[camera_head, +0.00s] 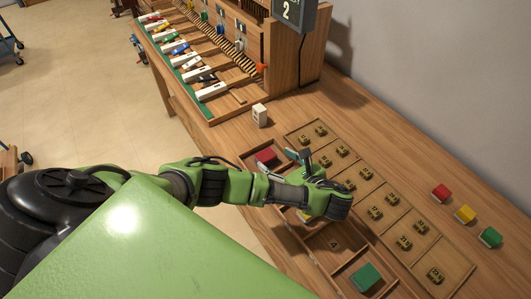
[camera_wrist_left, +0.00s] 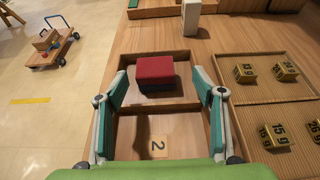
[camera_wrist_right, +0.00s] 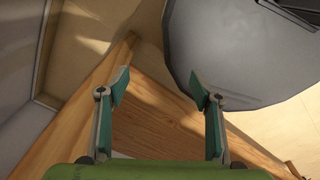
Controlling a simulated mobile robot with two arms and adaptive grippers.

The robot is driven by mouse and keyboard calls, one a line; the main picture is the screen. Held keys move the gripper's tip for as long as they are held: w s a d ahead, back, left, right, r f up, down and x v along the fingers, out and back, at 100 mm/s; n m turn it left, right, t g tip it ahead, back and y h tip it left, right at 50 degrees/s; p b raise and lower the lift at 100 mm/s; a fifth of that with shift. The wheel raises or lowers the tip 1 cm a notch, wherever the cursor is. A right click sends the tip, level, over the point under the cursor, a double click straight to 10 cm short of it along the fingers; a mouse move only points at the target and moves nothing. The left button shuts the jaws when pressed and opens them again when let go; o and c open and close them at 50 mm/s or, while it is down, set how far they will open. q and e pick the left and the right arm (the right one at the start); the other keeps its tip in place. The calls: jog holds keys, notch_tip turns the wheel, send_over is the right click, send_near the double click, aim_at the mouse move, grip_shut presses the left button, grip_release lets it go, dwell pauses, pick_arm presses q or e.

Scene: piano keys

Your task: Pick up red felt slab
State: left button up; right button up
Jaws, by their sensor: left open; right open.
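The red felt slab (camera_head: 265,156) lies in a compartment of the wooden tray on the bench. In the left wrist view the red slab (camera_wrist_left: 155,73) shows a red top over a dark side, in the far compartment, just beyond and between my fingers. My left gripper (camera_wrist_left: 166,86) is open and empty, its fingers on either side of the compartment. In the head view my left gripper (camera_head: 304,158) is just right of the slab. My right gripper (camera_wrist_right: 164,88) is open and empty in the right wrist view, with wood and a grey rounded surface beyond; the head view does not show it.
A compartment marked 2 (camera_wrist_left: 158,147) is nearer in the tray. A green block (camera_head: 366,277) lies in another compartment. A board of numbered brass pieces (camera_head: 392,198) is to the right. A white block (camera_head: 260,115) stands behind the tray. Red (camera_head: 441,192), yellow and green blocks lie far right.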

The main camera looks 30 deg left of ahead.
aim_at(266, 155)
pick_arm(q)
jog(key=shift+a, duration=0.15)
jog(key=a+b, duration=0.1)
jog(key=a+f+b, duration=0.1)
jog(key=shift+w+a+f+b, duration=0.1)
jog(key=shift+w+a+b, duration=0.05)
jog(key=shift+a+b, duration=0.2)
jog(key=shift+x, duration=0.9)
jog(key=shift+w+a, duration=0.1)
jog(key=shift+a, duration=0.1)
jog(key=c, duration=0.9)
pick_arm(e)
jog(key=shift+w+a+f, duration=0.1)
jog(key=shift+a+f, duration=0.1)
jog(key=shift+f, duration=0.4)
jog(key=shift+w+a+f, duration=0.1)
jog(key=shift+a+f, duration=0.1)
jog(key=shift+f, duration=0.4)
